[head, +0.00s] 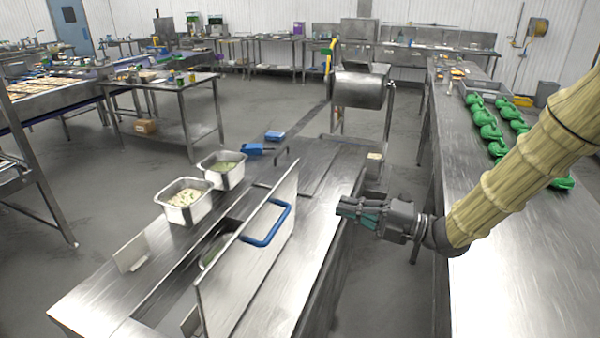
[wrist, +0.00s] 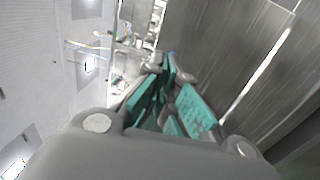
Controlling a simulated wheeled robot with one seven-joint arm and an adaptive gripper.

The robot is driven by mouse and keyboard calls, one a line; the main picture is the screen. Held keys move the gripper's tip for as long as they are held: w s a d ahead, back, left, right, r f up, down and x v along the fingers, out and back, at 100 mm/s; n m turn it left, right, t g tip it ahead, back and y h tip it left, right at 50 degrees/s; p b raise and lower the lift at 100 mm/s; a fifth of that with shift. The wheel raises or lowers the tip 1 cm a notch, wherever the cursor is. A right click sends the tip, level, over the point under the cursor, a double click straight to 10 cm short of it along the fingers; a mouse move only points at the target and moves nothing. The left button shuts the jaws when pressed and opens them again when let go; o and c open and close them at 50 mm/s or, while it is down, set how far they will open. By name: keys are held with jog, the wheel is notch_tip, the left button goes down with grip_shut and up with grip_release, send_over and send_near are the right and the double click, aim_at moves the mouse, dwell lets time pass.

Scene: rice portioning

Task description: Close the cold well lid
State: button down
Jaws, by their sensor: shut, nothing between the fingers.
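The cold well lid (head: 225,281) is a flat steel panel with a blue handle (head: 267,238) on its right face. It stands raised and steeply tilted along the opening of the cold well (head: 215,243). Part of the well is hidden behind the lid. My gripper (head: 343,208) is to the right of the lid and handle, apart from both, over the right edge of the counter. Its fingers are shut and empty. In the wrist view, the teal finger pads (wrist: 170,100) show with nothing between them.
Two steel pans, one with pale food (head: 184,214) and one with green food (head: 221,184), stand behind the well. A blue scoop (head: 257,149) lies farther back. Green items (head: 489,131) line the right-hand table (head: 470,205). The counter right of the lid (head: 312,222) is bare.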

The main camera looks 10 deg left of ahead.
jog(key=p, duration=0.4)
send_near(279, 185)
jog(key=a, duration=0.1)
jog(key=p+x, duration=0.2)
jog(key=x, duration=0.4)
jog(key=shift+s+r, duration=0.1)
jog(key=shift+s, duration=0.05)
jog(key=shift+a, duration=0.1)
